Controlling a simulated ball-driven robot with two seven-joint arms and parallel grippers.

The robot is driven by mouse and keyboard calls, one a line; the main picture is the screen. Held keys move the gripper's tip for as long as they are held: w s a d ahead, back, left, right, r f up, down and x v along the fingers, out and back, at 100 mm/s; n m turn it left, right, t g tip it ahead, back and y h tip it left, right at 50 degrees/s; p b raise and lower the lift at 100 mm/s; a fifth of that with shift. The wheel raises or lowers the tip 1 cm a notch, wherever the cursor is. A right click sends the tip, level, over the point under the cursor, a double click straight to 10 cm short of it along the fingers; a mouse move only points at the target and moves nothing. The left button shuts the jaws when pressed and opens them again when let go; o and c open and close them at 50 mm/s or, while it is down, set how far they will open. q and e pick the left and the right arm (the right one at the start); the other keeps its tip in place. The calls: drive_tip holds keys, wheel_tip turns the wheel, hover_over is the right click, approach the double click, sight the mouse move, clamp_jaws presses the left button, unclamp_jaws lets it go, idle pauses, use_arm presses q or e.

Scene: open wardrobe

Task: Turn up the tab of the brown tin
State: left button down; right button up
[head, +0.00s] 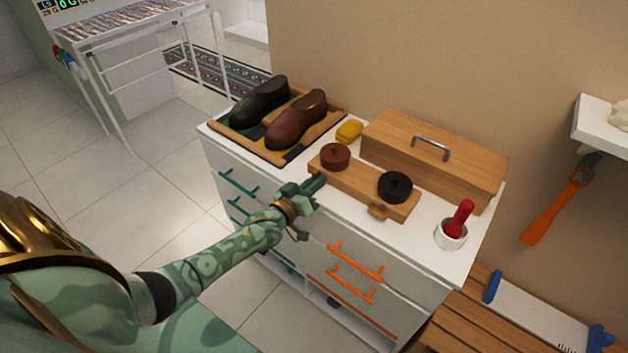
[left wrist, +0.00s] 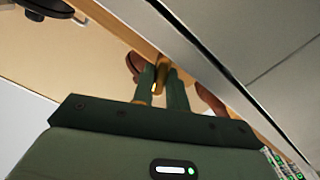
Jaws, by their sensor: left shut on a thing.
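The brown tin (head: 335,156) is a low round tin at the left end of a light wooden stand (head: 358,186) on the white cabinet top. The black tin (head: 396,187) sits at the stand's right end, with a small wooden tab (head: 377,211) below it on the front edge. My left gripper (head: 319,184) is at the stand's front edge, just below the brown tin. In the left wrist view its fingers (left wrist: 166,88) are shut on a small yellowish tab (left wrist: 162,72). The fingers hide most of this tab, so its tilt is unclear. My right gripper is out of view.
A tray (head: 222,127) with a black shoe and a brown shoe (head: 297,121) stands at left. A yellow sponge-like thing (head: 349,131) and a wooden box (head: 440,160) with a metal handle are behind the stand. A white cup (head: 451,235) with a red-handled tool stands at right.

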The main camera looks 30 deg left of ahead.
use_arm(q)
drive_tip(key=m, duration=0.4)
drive_tip(key=shift+f+m+p, duration=0.15)
drive_tip(key=shift+m+p, duration=0.15)
drive_tip(key=shift+m, duration=0.1)
idle(0.4)
drive_tip(key=c, duration=1.7)
unclamp_jaws()
drive_tip(key=s+p, duration=0.1)
drive_tip(key=s, duration=0.4)
drive_tip(key=s+a+p, duration=0.1)
drive_tip(key=s, duration=0.5)
drive_tip(key=s+p, duration=0.1)
drive_tip(key=s, duration=0.4)
drive_tip(key=shift+s+a, duration=0.15)
drive_tip(key=shift+s, duration=0.05)
